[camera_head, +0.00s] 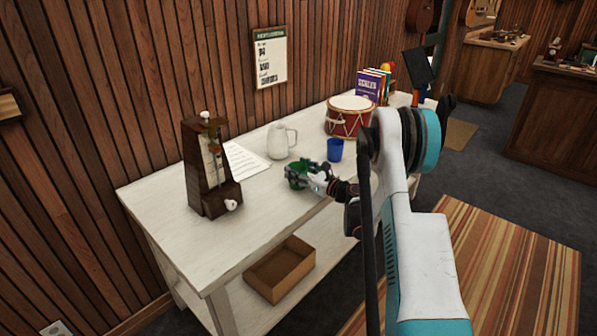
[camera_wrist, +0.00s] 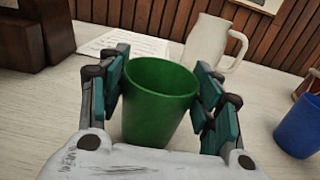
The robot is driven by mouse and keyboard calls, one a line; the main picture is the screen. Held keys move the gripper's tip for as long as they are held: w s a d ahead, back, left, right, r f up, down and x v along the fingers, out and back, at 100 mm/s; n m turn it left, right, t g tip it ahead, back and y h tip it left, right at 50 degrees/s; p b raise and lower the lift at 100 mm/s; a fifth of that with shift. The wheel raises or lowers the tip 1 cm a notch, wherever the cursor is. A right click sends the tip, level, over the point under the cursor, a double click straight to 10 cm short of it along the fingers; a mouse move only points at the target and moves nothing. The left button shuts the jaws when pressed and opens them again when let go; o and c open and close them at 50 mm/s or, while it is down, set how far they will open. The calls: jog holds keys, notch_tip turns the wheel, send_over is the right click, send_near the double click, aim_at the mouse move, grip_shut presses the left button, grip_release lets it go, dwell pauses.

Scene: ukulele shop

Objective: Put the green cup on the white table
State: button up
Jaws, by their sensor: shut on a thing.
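The green cup (camera_wrist: 158,104) stands upright between the two fingers of my gripper (camera_wrist: 163,95), which is shut on it. In the head view the green cup (camera_head: 297,174) shows at the front part of the white table (camera_head: 262,210), partly hidden by my gripper (camera_head: 305,175). The cup is at or just above the tabletop; I cannot tell whether its base touches, since its lower part is hidden in the wrist view.
A blue cup (camera_head: 335,150) stands to the right and a white pitcher (camera_head: 280,141) behind. A metronome (camera_head: 208,168) stands at left, a drum (camera_head: 350,117) farther back. Paper sheets (camera_head: 243,160) lie behind. The tabletop's front left is clear. A cardboard box (camera_head: 280,270) sits below.

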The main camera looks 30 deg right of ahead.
jog(key=o, duration=1)
jog(key=shift+f, duration=0.1)
jog(key=shift+s+d, duration=0.15)
jog(key=shift+s, duration=0.15)
jog(key=p+v, duration=0.3)
jog(key=v, duration=0.8)
jog(key=shift+s+p, duration=0.2)
jog(key=shift+p, duration=0.2)
